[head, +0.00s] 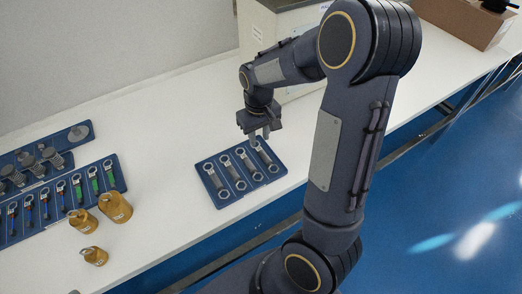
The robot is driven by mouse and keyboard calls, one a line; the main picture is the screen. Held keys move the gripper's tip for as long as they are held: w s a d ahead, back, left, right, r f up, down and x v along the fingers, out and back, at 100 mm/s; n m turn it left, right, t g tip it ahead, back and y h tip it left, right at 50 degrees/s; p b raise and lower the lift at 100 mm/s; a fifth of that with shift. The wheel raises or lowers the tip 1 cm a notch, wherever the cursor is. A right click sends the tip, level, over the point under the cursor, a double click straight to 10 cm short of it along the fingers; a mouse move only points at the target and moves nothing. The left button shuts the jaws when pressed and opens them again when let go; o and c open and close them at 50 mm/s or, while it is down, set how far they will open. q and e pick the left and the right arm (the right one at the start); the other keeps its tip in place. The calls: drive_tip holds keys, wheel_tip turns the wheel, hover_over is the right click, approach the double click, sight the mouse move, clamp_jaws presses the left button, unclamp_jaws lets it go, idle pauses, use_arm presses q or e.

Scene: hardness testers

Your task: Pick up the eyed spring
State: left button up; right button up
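I cannot single out the eyed spring for certain at this size. A blue tray (222,198) in the middle of the white table holds several grey slim parts, with a ring or hexagonal shape at their ends. My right gripper (259,136) points down over the back right edge of this tray, close to the rightmost grey part (264,157). Its two fingers look apart with nothing between them. Another blue tray (117,184) at the left holds several slim ring-headed pieces with dark, blue and green bodies. My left gripper is not in view.
Several brass weights (115,207) stand in front of the left tray. More blue trays with grey parts (54,157) lie behind it. A pale machine (283,25) stands behind my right arm; a cardboard box (465,22) is far right. The table between the trays is clear.

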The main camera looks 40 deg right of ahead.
sight(261, 150)
drive_tip(key=f, duration=0.5)
drive_tip(key=shift+s+d+f, duration=0.15)
drive_tip(key=shift+s+f, duration=0.05)
drive_tip(key=shift+s, duration=0.05)
clamp_jaws()
